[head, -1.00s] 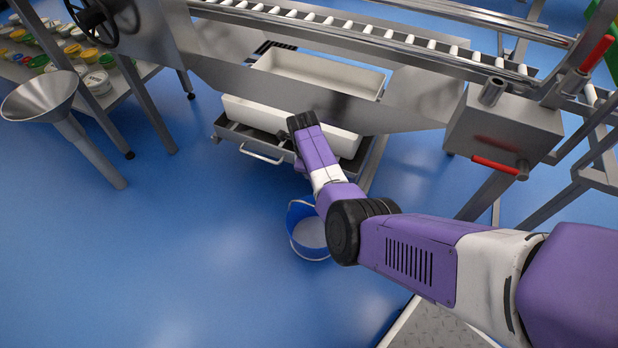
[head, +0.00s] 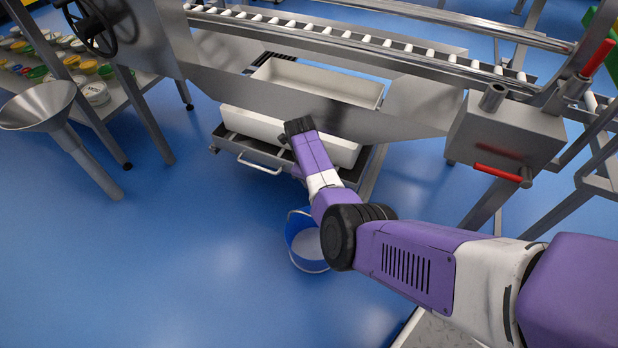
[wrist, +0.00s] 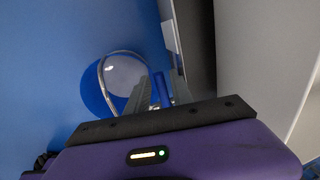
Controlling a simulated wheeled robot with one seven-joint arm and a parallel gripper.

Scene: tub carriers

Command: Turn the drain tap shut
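The wrist view shows a small blue upright piece (wrist: 162,90), which looks like the drain tap's lever, close to the pale tub wall. My gripper (wrist: 158,88) has its two grey fingers apart, with the blue piece between them in the picture. I cannot tell whether either finger touches it. The tap's body is hidden. In the head view my arm covers the fingers and the tap, in front of the lower white tub (head: 250,122). A blue bucket (head: 308,245) stands on the floor below; it also shows in the wrist view (wrist: 122,75).
A steel frame with a pull handle (head: 258,162) carries the lower tub, under a roller conveyor (head: 360,38). A steel box with a red lever (head: 497,173) is at the right. A steel funnel (head: 38,105) stands left. The floor at front left is clear.

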